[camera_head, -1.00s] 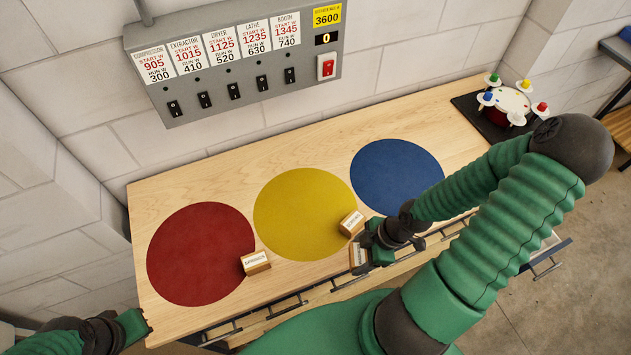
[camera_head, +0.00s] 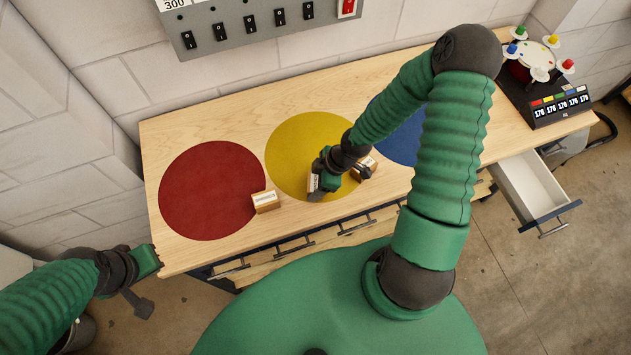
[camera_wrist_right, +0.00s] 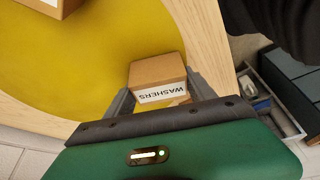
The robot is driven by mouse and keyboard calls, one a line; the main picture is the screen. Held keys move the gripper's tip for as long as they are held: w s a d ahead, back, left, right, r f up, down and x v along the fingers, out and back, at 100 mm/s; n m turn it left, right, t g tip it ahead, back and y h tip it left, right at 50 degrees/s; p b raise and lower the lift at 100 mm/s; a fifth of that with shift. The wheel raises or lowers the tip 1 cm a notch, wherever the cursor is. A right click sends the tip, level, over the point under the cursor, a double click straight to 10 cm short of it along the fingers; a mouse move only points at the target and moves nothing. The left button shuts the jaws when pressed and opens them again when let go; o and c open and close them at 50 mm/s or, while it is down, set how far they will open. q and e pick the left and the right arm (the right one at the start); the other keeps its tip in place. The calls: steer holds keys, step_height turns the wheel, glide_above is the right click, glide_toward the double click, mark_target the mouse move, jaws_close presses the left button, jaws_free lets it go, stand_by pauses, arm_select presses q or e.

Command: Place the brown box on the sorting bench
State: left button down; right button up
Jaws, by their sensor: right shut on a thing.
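My right gripper (camera_head: 318,184) is shut on a brown box (camera_head: 313,186) at the front part of the yellow disc (camera_head: 290,135). In the right wrist view the held box (camera_wrist_right: 158,74) sits between the two fingers, with a white label reading WASHERS. Yellow surface lies behind it; I cannot tell whether it touches the bench. A second brown box (camera_head: 366,168) stands right of the gripper, partly hidden. A third brown box (camera_head: 265,202) stands at the red disc's right edge. The sorting bench (camera_head: 160,135) is pale wood. My left gripper (camera_head: 147,262) is by its front left corner; its jaws are unclear.
A red disc (camera_head: 205,190) lies at left and a blue disc (camera_head: 390,125), partly behind my right arm, at right. A rotary stand (camera_head: 535,60) with coloured knobs and a counter display (camera_head: 560,104) are at the right end. An open drawer (camera_head: 530,190) juts out at front right.

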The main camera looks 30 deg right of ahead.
steer(key=o, duration=1)
steer(key=shift+d+f, duration=0.1)
steer(key=shift+f, duration=0.05)
steer(key=o, duration=0.4)
steer(key=shift+d, duration=0.45)
